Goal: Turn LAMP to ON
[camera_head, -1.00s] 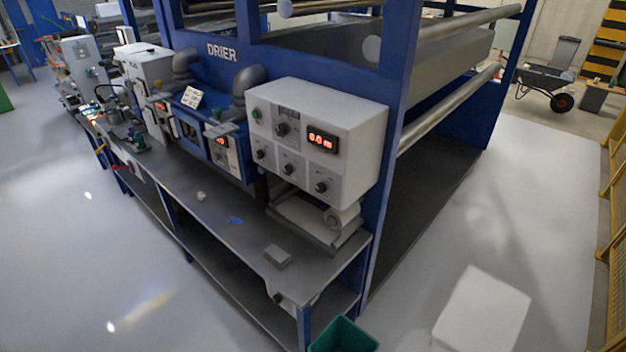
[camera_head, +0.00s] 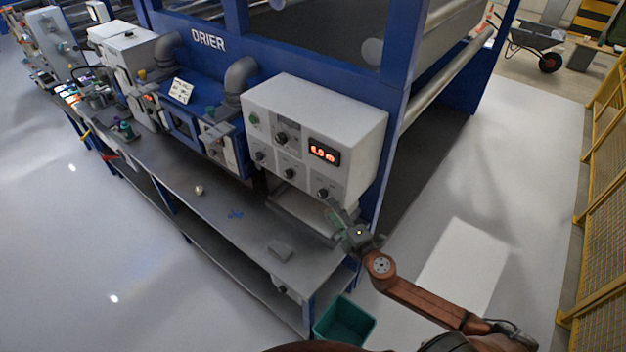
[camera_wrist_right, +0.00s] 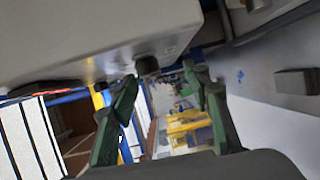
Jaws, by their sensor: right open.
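My right gripper (camera_head: 338,215) is open and empty, just below the box's lower-right knob (camera_head: 323,193). In the right wrist view, a dark knob (camera_wrist_right: 147,65) sticks out from the edge of the box (camera_wrist_right: 90,40). It lies between the open green fingers of the gripper (camera_wrist_right: 160,78), with no clear contact. My left gripper is not in view.
The grey bench (camera_head: 215,225) carries a small grey block (camera_head: 281,249) and small blue bits (camera_head: 236,214). A green bin (camera_head: 344,320) stands on the floor by the bench end. A blue machine post stands right of the box. The floor at right is open up to a yellow fence (camera_head: 600,190).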

